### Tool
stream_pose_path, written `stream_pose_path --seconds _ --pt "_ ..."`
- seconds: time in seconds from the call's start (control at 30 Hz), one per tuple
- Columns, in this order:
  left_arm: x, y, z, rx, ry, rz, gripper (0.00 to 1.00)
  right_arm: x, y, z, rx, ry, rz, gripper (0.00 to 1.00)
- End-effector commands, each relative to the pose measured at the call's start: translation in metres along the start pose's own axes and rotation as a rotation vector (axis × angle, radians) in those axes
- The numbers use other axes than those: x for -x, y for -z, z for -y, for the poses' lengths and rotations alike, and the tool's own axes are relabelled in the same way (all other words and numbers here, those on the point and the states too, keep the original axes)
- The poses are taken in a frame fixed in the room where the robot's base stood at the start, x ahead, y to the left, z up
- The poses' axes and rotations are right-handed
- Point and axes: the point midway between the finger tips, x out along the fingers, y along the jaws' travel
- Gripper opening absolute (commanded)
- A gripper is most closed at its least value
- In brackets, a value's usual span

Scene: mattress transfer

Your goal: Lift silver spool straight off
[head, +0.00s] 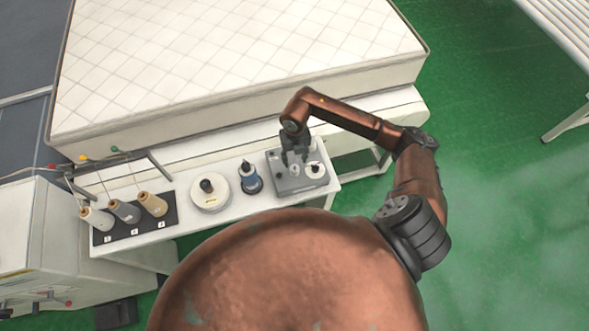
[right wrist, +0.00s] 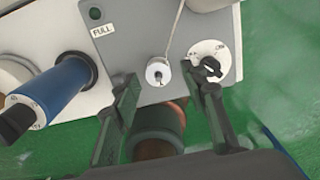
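The small silver spool (right wrist: 158,72) sits on a grey machine plate marked FULL (right wrist: 131,32), with a pale thread or cord running up beside it. In the head view the grey plate (head: 287,186) lies at the right end of the white table, and my gripper mostly hides the spool there. My right gripper (head: 295,160) is above the plate, pointing down. In the right wrist view its two fingers (right wrist: 168,84) are spread, with the spool between them in the picture and clear space on both sides. I see no contact. My left gripper is not in view.
A white dial with a black knob (right wrist: 209,62) is close to the right finger. Several thread cones (head: 125,211) stand farther left. A mattress (head: 230,65) lies behind.

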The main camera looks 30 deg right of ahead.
Motion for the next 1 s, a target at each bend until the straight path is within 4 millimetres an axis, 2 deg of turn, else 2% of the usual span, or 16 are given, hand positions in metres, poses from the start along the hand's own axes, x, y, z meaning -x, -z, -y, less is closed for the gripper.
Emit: stream_pose_path --seconds 0.23,0.4,0.67,1.0 --pt "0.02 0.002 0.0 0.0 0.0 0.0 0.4 -0.029 0.012 -0.004 0.0 -0.003 -0.004 0.4" --pt "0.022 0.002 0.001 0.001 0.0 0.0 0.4 -0.049 0.01 -0.004 0.001 -0.003 -0.001 0.4" --pt "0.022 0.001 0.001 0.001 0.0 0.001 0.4 -0.053 0.01 -0.003 0.001 -0.003 0.0 0.4" --pt "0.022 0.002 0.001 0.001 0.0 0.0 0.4 -0.053 0.01 -0.003 0.001 -0.003 0.0 0.17"
